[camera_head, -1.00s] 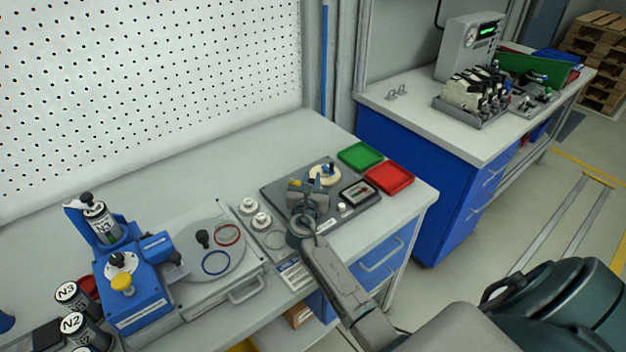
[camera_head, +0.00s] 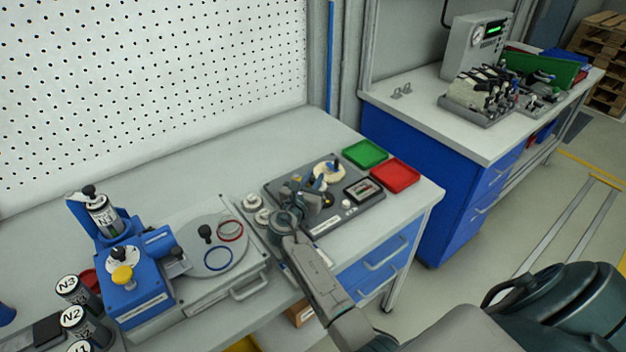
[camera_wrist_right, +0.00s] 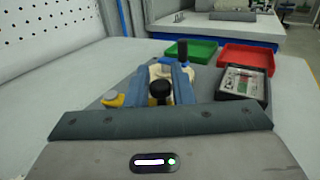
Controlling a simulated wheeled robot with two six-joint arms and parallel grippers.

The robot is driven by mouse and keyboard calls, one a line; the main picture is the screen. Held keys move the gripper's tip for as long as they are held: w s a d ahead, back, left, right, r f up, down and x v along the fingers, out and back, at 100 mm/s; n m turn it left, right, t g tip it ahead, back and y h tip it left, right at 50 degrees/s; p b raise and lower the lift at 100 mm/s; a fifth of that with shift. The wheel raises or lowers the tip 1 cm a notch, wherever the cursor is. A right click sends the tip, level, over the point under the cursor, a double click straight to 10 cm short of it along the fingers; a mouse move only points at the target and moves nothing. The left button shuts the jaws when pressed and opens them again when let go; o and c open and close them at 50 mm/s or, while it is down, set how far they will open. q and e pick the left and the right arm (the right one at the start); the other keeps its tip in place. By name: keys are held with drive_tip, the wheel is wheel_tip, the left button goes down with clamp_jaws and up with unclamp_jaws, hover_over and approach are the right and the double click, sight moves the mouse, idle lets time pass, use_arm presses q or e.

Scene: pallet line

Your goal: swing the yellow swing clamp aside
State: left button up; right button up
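My right gripper (camera_head: 314,197) is over the dark grey fixture plate (camera_head: 345,214) at the right end of the bench. In the right wrist view, its two blue-grey fingers (camera_wrist_right: 162,82) stand apart, with a black knob (camera_wrist_right: 160,93) showing between them. I cannot tell whether they touch it. A small yellow part (camera_wrist_right: 113,98), seemingly the swing clamp, lies just left of the fingers. In the head view the gripper largely covers that area. A cream round part (camera_head: 329,171) with a blue-and-black handle sits behind the gripper. My left gripper is not in view.
A green tray (camera_head: 365,153) and a red tray (camera_head: 395,176) lie beyond the plate. A framed dark gauge box (camera_head: 363,189) sits on its right side. To the left stand a round grey plate (camera_head: 209,243) and a blue fixture (camera_head: 140,293) with a yellow knob (camera_head: 122,276).

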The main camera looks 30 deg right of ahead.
drive_tip(key=o, duration=0.3)
drive_tip(key=b+v, duration=0.3)
drive_tip(key=v, duration=0.7)
drive_tip(key=shift+f, duration=0.1)
drive_tip(key=shift+s+a, duration=0.3)
drive_tip(key=shift+a, duration=0.05)
drive_tip(key=shift+c, duration=0.2)
